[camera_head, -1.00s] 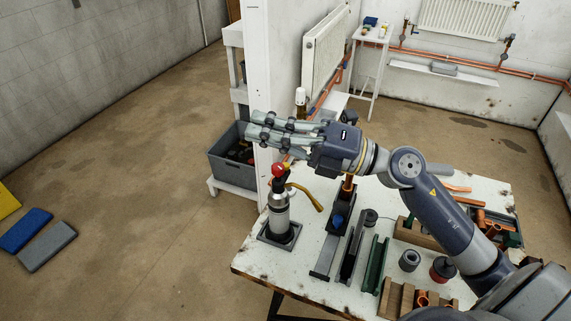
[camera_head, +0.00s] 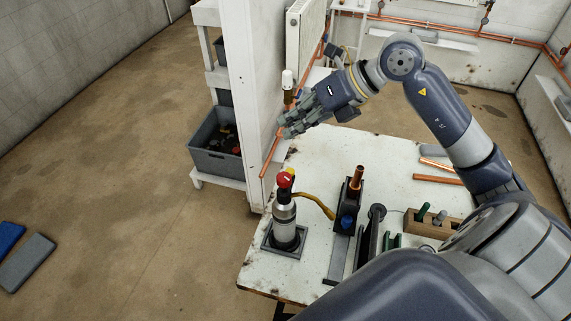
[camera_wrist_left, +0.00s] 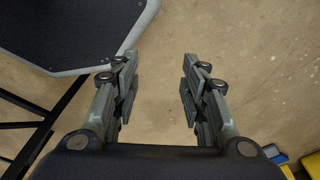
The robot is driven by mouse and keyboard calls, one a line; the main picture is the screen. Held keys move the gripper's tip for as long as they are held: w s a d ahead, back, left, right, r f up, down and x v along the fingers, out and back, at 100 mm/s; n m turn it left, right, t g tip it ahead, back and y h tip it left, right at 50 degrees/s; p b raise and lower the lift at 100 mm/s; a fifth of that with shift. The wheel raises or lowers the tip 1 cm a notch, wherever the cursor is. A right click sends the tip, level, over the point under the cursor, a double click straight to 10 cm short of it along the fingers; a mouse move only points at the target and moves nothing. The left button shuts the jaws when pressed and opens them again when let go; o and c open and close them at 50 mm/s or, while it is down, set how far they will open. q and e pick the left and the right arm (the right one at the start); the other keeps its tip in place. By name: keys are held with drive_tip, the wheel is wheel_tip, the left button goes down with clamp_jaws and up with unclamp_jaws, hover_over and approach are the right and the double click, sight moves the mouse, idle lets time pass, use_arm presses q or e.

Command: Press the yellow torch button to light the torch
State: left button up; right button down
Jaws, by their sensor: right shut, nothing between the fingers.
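The torch (camera_head: 284,225) stands upright in a dark square holder at the table's near left corner. It is a silver cylinder with a red knob (camera_head: 284,180) on top. A small yellow part, seemingly the button (camera_head: 291,171), shows just behind the knob. A yellow-brown hose runs right from it, and I see no flame. My right gripper (camera_head: 284,128) is shut and empty, behind and above the torch top, apart from it, fingers pointing down-left. My left gripper (camera_wrist_left: 155,85) is open and empty over bare floor in the left wrist view. It is not in the head view.
A copper pipe stands in a dark fixture (camera_head: 348,205) right of the torch. A white post (camera_head: 252,100) rises behind the table, with a grey crate (camera_head: 215,150) on a shelf beside it. Copper pipes (camera_head: 437,179) lie at the table's right.

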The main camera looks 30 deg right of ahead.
use_arm(q)
drive_tip(key=s+g, duration=0.1)
drive_tip(key=s, duration=0.7)
use_arm(e)
wheel_tip(320, 180, down, 4)
drive_tip(key=shift+f+b, duration=0.15)
drive_tip(key=shift+b, duration=1.1)
wheel_tip(320, 180, down, 3)
drive_tip(key=shift+r+b, duration=0.2)
drive_tip(key=shift+b, duration=0.55)
wheel_tip(320, 180, down, 2)
drive_tip(key=shift+f+b, duration=0.1)
drive_tip(key=shift+b, duration=1)
drive_tip(key=shift+w, duration=0.1)
use_arm(q)
drive_tip(key=w+f, duration=0.5)
drive_tip(key=f, duration=0.1)
drive_tip(key=shift+f, duration=0.2)
drive_tip(key=shift+s+a, duration=0.1)
drive_tip(key=shift+s, duration=0.35)
drive_tip(key=shift+f, duration=0.2)
